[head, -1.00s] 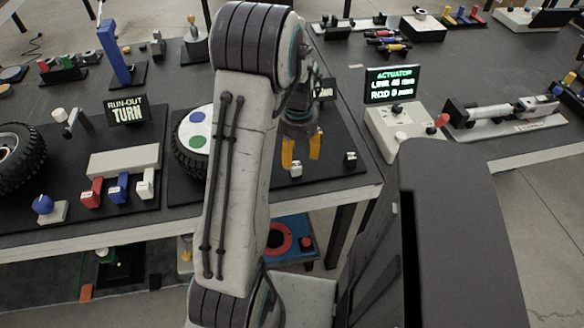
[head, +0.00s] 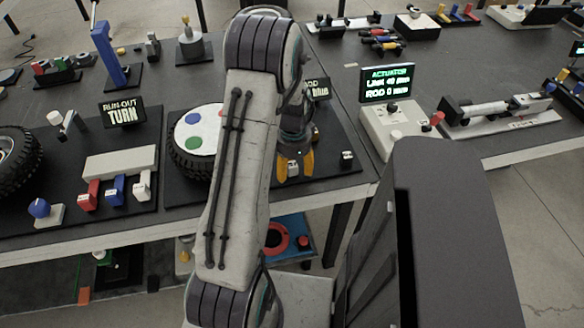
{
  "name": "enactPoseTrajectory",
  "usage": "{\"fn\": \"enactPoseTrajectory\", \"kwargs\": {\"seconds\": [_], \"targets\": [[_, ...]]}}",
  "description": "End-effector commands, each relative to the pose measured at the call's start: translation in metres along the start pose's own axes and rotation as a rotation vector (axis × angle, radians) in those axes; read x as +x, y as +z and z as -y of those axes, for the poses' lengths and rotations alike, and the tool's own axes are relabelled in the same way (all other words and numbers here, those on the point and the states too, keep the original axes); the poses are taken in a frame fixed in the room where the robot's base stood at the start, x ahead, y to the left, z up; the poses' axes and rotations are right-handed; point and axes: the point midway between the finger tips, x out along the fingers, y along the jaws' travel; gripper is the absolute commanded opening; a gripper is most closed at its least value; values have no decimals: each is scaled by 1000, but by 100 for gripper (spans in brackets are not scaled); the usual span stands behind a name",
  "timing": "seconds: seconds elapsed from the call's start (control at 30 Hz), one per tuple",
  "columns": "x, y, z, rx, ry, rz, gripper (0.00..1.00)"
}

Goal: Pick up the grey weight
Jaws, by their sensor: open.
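My gripper (head: 295,163), with yellow fingertips, hangs over the black board right of the tyre (head: 184,158). Its fingers are apart and I see nothing held between them. A small pale block is partly hidden at the fingers, and a similar block (head: 347,158) stands to their right. A grey cylinder (head: 191,46) with a thin stem stands on a dark base at the back left, far from my gripper. I cannot tell for certain which thing is the grey weight. My arm hides part of the board and of the sign behind it.
The tyre with coloured discs stands left of my arm. Red, blue and white switches (head: 116,191) lie farther left. The actuator screen (head: 386,85) and its white box (head: 392,128) stand on the right.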

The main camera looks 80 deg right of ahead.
Motion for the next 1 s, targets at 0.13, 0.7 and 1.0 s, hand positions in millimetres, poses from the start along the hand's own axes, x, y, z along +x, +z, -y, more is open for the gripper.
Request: {"fn": "enactPoseTrajectory", "kwargs": {"seconds": [0.13, 0.7, 1.0], "targets": [[5, 0, 0, 0, -1, -1, 58], [5, 0, 0, 0, -2, -1, 29], [5, 0, 0, 0, -2, -1, 17]]}}
